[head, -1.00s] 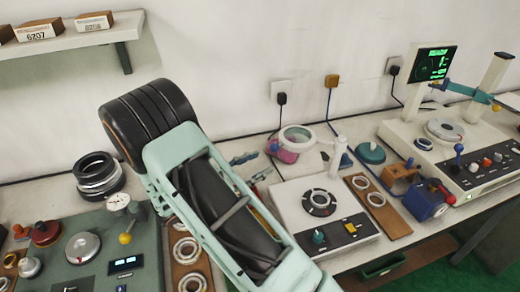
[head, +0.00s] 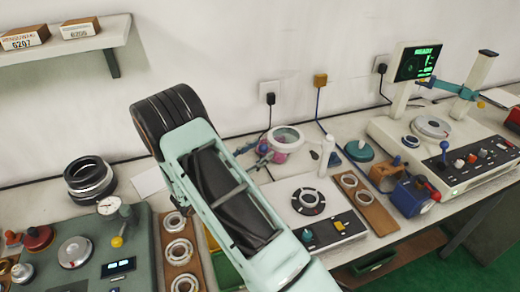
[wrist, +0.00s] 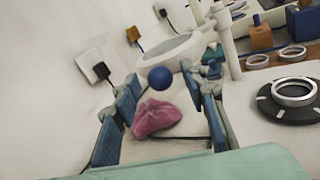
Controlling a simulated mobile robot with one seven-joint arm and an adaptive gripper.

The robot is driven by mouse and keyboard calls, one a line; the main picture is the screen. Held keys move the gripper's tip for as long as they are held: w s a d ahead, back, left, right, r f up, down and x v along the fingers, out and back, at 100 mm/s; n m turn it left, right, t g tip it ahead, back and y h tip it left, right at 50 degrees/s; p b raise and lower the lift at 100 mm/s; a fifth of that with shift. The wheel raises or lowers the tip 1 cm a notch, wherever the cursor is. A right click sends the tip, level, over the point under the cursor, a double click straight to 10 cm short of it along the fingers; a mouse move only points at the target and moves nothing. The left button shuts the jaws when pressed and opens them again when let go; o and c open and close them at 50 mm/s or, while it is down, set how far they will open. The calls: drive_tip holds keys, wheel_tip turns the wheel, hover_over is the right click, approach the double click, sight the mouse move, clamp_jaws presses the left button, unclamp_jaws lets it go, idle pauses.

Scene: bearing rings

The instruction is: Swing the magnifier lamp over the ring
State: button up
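The magnifier lamp (head: 286,138) is a pale ring head with a glass, joined to a white post (head: 326,155) behind the turntable unit. Its blue ball knob (wrist: 160,78) sticks out toward me in the wrist view. My gripper (head: 254,154) is open at the lamp's left side, its blue fingers on either side of the knob, with gaps still showing. The bearing ring (wrist: 294,92) sits on a black round stage (head: 308,201), to the right of and nearer than the lamp head. The lamp head is not above the ring.
A pink cloth (wrist: 157,117) lies on the bench below the knob. A teal cone (head: 358,150) and a wooden board (head: 365,201) with rings stand right of the post. A green gauge unit (head: 88,250) is at left. Wall plugs and cords hang behind.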

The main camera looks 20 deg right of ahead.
drive_tip(key=shift+w+d, duration=0.15)
drive_tip(key=shift+d, duration=0.05)
clamp_jaws()
idle(0.6)
